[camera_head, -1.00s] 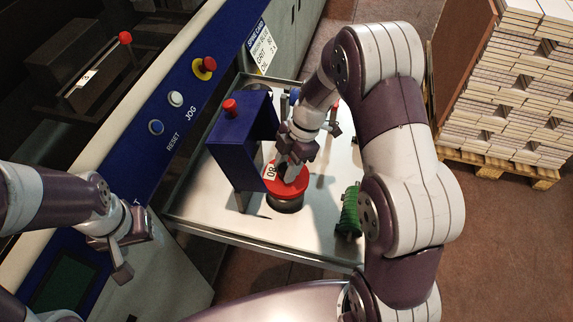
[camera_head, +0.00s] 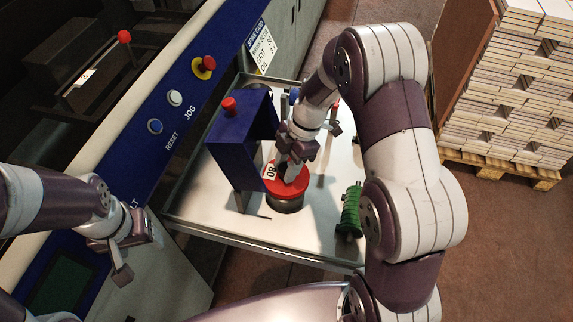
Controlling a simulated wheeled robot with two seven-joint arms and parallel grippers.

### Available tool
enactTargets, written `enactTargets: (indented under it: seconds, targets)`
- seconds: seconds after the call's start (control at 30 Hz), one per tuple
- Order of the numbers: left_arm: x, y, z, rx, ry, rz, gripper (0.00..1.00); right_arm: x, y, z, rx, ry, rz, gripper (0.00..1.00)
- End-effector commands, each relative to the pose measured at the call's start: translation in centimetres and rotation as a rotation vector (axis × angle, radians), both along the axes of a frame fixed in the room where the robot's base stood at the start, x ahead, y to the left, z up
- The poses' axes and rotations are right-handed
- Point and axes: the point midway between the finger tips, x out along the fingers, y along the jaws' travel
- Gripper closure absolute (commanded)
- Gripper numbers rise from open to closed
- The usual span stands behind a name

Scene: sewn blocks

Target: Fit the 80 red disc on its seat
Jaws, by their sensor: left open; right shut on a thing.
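The red disc (camera_head: 291,190) marked 80 sits on or just over a dark round base (camera_head: 287,206) on the pale table; I cannot tell whether it is fully seated. My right gripper (camera_head: 290,174) points down and is shut on the disc's middle, hiding part of its top. My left gripper (camera_head: 126,262) is open and empty at the left, beside the machine's blue panel and apart from the disc.
A blue bracket (camera_head: 238,140) with a red knob stands just left of the disc. A green ribbed part (camera_head: 350,212) lies to the right on the table (camera_head: 235,222). A machine panel (camera_head: 185,90) with buttons borders the left. Stacked blocks (camera_head: 515,95) stand on a pallet at the right.

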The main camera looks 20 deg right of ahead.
Motion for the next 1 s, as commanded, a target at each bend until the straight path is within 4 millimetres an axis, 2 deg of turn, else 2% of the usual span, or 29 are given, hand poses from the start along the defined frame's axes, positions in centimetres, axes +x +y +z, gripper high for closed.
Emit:
enactTargets:
  seconds: [0.7, 1.0]
  targets:
    - [0.0, 0.0, -0.5, 0.000, 0.000, 0.000, 0.36, 0.0, 0.0, 0.0, 0.000, -0.001, -0.001, 1.00]
    - [0.0, 0.0, -1.1, 0.000, 0.000, 0.000, 0.36, 0.0, 0.0, -0.6, 0.000, -0.001, 0.000, 1.00]
